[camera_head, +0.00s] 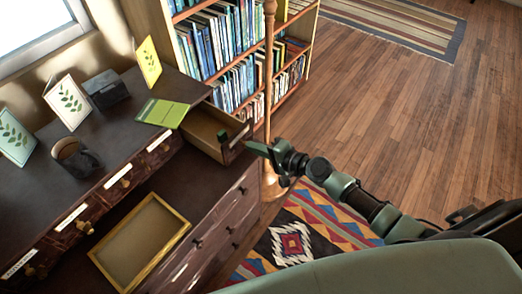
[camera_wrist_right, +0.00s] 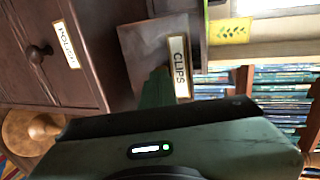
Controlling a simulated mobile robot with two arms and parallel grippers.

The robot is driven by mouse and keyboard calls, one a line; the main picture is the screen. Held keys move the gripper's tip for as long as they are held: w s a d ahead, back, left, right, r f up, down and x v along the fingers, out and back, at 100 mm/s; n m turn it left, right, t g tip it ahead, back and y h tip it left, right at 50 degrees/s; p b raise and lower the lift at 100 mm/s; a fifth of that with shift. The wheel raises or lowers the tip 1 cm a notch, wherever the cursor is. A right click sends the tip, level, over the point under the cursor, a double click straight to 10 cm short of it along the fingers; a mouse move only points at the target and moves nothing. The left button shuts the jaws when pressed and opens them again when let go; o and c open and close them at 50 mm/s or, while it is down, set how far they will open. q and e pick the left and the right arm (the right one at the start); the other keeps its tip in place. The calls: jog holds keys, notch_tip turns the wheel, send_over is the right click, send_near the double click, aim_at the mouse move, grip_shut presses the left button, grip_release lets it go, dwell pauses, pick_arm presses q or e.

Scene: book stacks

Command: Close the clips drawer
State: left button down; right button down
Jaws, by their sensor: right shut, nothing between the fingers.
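The clips drawer (camera_head: 204,121) stands pulled out of the far end of the dark wooden desk unit in the head view. Its front with the "CLIPS" label (camera_wrist_right: 180,67) fills the upper middle of the right wrist view. My right gripper (camera_head: 256,147) is at the outer side of the drawer front, shut and empty. Its green finger (camera_wrist_right: 157,88) shows close beside the label; I cannot tell whether it touches. A small dark green thing (camera_head: 222,135) shows at the drawer's inner side; I cannot tell what it is. My left gripper is out of view.
A green booklet (camera_head: 162,113), cards (camera_head: 67,102) and a dark mug (camera_head: 75,157) stand or lie on the desk unit's top. A gold-rimmed tray (camera_head: 139,243) lies on the lower surface. A thin pole (camera_head: 268,75) and bookshelf (camera_head: 222,45) are behind.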

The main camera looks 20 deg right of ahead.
aim_at(239, 137)
jog(key=w+a, duration=0.1)
jog(key=w, duration=0.1)
jog(key=w+a, duration=0.2)
jog(key=w, duration=0.1)
jog(key=w+a, duration=0.2)
jog(key=shift+w+b, duration=0.15)
jog(key=shift+b, duration=0.25)
jog(key=w+a+b, duration=0.1)
jog(key=w, duration=0.1)
jog(key=w+a+b, duration=0.1)
jog(key=w+a, duration=0.1)
jog(key=w, duration=0.1)
jog(key=w+a+b, duration=0.1)
jog(key=w+a, duration=0.1)
jog(key=w, duration=0.1)
jog(key=shift+a+f+b, duration=0.1)
jog(key=shift+a+b, duration=0.05)
jog(key=shift+b, duration=0.15)
jog(key=shift+w+a, duration=0.3)
jog(key=shift+w, duration=0.2)
jog(key=shift+r, duration=0.3)
jog(key=shift+r, duration=0.1)
